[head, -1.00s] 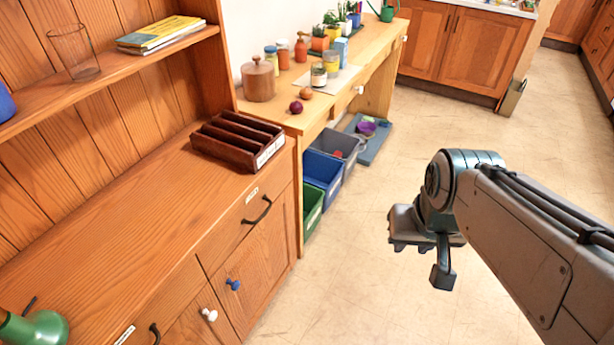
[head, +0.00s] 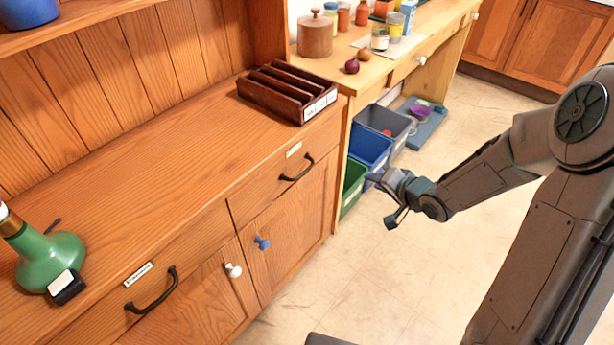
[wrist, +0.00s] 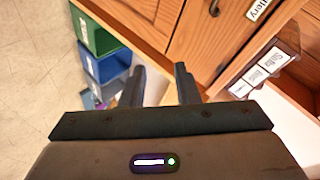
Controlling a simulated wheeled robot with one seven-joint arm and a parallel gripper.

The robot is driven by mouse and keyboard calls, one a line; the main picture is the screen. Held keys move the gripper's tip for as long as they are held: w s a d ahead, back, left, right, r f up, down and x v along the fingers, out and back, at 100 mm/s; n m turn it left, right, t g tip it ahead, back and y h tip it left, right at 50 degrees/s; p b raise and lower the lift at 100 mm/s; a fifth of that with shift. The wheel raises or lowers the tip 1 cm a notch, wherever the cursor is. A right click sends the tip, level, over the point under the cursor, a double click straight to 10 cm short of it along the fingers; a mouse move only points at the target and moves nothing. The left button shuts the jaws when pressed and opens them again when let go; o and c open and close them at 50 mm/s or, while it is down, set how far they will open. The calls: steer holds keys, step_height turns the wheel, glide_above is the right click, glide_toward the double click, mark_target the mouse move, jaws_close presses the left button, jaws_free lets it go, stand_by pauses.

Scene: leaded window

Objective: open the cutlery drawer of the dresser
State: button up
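The dresser (head: 150,152) stands at the left in the head view. Its right-hand drawer (head: 262,189) has a dark curved handle (head: 297,168) and a small label, and its front sits flush, closed. In the wrist view this drawer (wrist: 197,44) shows at the top, with part of its handle (wrist: 214,8) and a cut-off label ending in "tlery" (wrist: 258,8). My gripper (head: 380,200) is to the right of the dresser, apart from the handle. In the wrist view its two fingers (wrist: 160,84) are spread with nothing held between them.
The left-hand drawer (head: 190,262) has a similar handle (head: 152,292) and is closed. Cupboard doors below carry a blue knob (head: 262,243) and a white knob (head: 233,270). A compartmented wooden tray (head: 287,91) and green lamp (head: 50,258) stand on top.

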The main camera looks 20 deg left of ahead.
mark_target(305, 172)
steer(key=s+a+f+m+g+y+b, duration=0.2)
steer(key=s+a+f+y, duration=0.1)
steer(key=a+y, duration=0.45)
steer(key=shift+t, duration=0.3)
steer(key=b+x, duration=0.1)
steer(key=x, duration=1.2)
steer(key=shift+a+f+b, duration=0.1)
steer(key=shift+a+b, duration=0.15)
steer(key=shift+b, duration=0.05)
jaws_close()
